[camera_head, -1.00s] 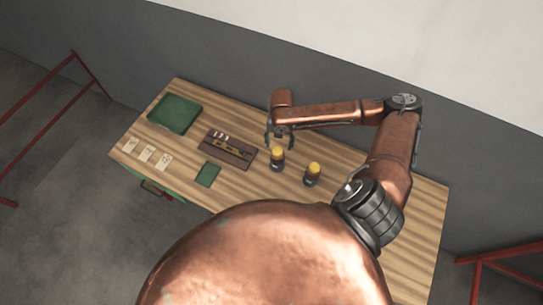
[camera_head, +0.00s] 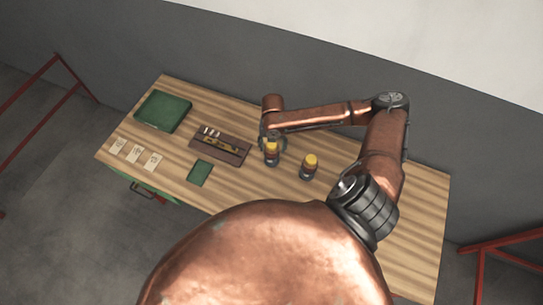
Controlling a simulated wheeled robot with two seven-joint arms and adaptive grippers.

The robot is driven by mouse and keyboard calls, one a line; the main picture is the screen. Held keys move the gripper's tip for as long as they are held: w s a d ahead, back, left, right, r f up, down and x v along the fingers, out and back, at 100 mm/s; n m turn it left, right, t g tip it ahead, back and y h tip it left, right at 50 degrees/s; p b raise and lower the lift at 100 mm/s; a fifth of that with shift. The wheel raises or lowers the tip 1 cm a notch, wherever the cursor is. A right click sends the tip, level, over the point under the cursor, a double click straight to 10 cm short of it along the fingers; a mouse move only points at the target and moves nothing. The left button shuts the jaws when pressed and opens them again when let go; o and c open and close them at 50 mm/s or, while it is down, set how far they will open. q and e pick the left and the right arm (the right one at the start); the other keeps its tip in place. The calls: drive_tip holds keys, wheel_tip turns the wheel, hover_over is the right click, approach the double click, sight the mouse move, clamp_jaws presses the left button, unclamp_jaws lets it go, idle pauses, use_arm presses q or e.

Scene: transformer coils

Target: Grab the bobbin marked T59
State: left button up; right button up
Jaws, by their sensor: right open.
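Two bobbins with yellow tops and dark bases stand upright on the wooden table. The left bobbin (camera_head: 271,157) is right at my right gripper (camera_head: 273,146). That gripper is open, and its fingers appear on either side of the left bobbin's upper part; I cannot tell whether they touch it. The right bobbin (camera_head: 308,168) stands apart, with no gripper at it. Any marking such as T59 is too small to read on either bobbin. My left gripper is not in view.
A brown holder (camera_head: 232,156) with small parts lies left of the bobbins.

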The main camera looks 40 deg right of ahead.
wheel_tip(320, 180, down, 5)
drive_tip(key=shift+w+a+r, duration=0.1)
drive_tip(key=shift+r, duration=0.1)
drive_tip(key=shift+f+p, duration=0.3)
drive_tip(key=shift+f, duration=0.05)
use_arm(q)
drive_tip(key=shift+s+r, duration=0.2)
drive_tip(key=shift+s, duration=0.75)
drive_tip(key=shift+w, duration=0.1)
use_arm(e)
drive_tip(key=c, duration=0.5)
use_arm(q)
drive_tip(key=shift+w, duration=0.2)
use_arm(e)
drive_tip(key=c, duration=0.6)
drive_tip(key=shift+w+r, duration=0.1)
drive_tip(key=shift+r, duration=0.1)
